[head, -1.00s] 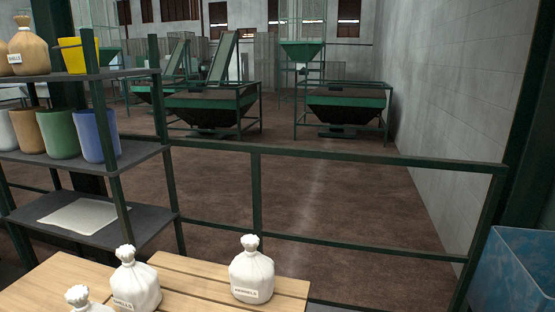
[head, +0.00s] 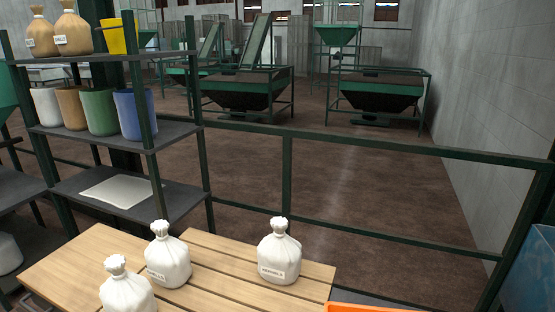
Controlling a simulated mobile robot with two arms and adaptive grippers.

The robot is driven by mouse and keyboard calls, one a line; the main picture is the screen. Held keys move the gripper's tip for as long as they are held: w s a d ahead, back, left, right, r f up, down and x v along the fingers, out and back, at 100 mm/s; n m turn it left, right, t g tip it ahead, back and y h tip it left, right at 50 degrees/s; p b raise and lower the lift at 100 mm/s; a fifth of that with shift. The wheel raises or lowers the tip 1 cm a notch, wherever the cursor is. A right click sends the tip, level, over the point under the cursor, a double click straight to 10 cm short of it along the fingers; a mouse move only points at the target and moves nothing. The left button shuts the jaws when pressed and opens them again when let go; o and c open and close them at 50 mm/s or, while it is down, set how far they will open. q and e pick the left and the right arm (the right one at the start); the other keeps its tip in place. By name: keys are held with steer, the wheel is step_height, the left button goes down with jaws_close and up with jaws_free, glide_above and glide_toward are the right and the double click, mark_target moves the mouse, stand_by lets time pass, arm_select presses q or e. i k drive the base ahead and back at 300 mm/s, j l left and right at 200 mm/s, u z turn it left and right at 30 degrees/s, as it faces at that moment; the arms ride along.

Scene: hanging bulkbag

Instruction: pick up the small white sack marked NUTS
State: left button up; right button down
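Three small white tied sacks stand upright on a slatted wooden table in the head view. The right sack (head: 279,252) has a label that seems to read KERNELS. The middle sack (head: 168,256) has a label that seems to read SHELLS. The label of the front left sack (head: 126,289) does not show, and its lower part is cut by the frame edge. I see no readable NUTS label. Neither of my grippers is in view.
The wooden table (head: 85,262) fills the lower left. A dark shelf rack (head: 180,132) behind it holds brown sacks (head: 73,34) and coloured buckets (head: 134,114). A green railing (head: 395,151) runs behind. An orange edge (head: 360,308) and a blue bin (head: 533,270) are at lower right.

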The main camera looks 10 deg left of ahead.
mark_target(125, 290)
steer(key=u, duration=1.3)
